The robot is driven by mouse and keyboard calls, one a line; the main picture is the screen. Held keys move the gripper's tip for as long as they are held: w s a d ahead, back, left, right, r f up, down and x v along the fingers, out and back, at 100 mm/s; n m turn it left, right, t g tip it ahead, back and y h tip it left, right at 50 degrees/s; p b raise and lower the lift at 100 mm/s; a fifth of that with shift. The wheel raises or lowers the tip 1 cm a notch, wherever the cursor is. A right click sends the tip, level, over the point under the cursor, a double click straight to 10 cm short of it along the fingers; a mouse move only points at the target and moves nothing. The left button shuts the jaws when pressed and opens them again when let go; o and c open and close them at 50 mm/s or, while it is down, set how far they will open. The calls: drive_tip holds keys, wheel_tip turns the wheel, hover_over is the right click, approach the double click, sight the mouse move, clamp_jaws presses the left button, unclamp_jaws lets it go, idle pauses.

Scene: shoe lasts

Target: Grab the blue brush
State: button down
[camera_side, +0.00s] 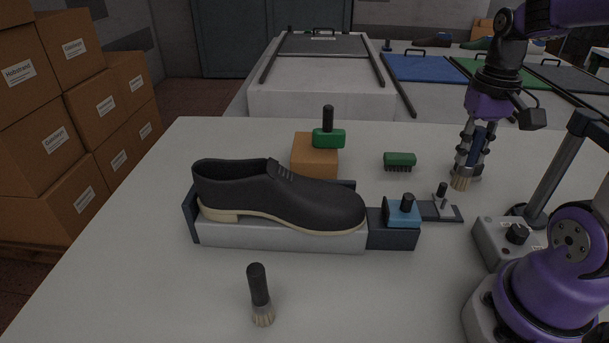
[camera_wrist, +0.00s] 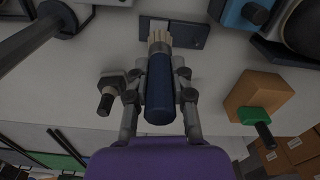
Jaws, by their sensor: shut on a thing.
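The blue brush has a dark blue handle and pale bristles. In the wrist view the blue brush (camera_wrist: 160,88) lies between the two fingers of my gripper (camera_wrist: 160,100), which is shut on its handle. In the side view the brush's pale bristles (camera_side: 461,183) point down, close to the table top. My gripper (camera_side: 470,150) is at the right of the table there, and its fingers partly hide the blue handle. I cannot tell from the side view whether the bristles touch the table.
A green brush (camera_side: 400,160) lies left of my gripper. A black shoe (camera_side: 280,195) sits on a fixture with a blue clamp block (camera_side: 403,212). A black-handled brush (camera_side: 260,295) is at the front. A green-based tool (camera_side: 328,138) stands on an orange block (camera_side: 314,158).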

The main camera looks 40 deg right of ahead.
drive_tip(key=a+r, duration=0.1)
drive_tip(key=w+a+r, duration=0.1)
drive_tip(key=a, duration=0.1)
drive_tip(key=shift+w+a, duration=0.1)
drive_tip(key=shift+w, duration=0.1)
